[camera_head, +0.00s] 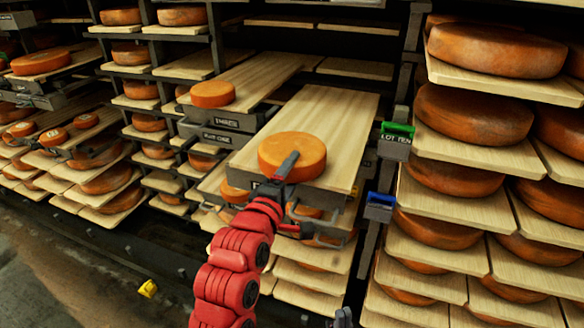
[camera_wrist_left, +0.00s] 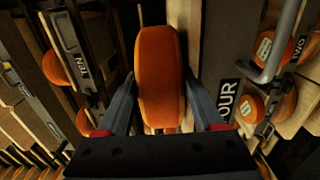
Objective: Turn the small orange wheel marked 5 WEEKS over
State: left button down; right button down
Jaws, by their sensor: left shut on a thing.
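A small orange cheese wheel (camera_head: 303,164) lies flat-side up at the front end of a pulled-out wooden board (camera_head: 329,110) in the head view. My left gripper (camera_head: 286,165) is shut on it, with one dark finger across the top face. In the left wrist view the wheel (camera_wrist_left: 160,80) shows rim-on between the two fingers, which press its flat faces. No 5 WEEKS mark is readable on the visible faces. I cannot tell whether the wheel touches the board. A bit of my right gripper (camera_head: 342,318) shows at the bottom edge of the head view.
Another pulled-out board (camera_head: 252,82) to the left carries a small orange wheel (camera_head: 212,94). Larger wheels (camera_head: 472,115) fill the right rack. A green tag (camera_head: 398,132) and a blue tag (camera_head: 380,201) stick out from the rack post. The held wheel's board is bare behind it.

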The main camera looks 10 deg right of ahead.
pick_arm(q)
jog(key=shift+s, duration=0.15)
jog(key=shift+f, duration=0.3)
dwell(0.5)
grip_release()
jog(key=shift+f, duration=0.1)
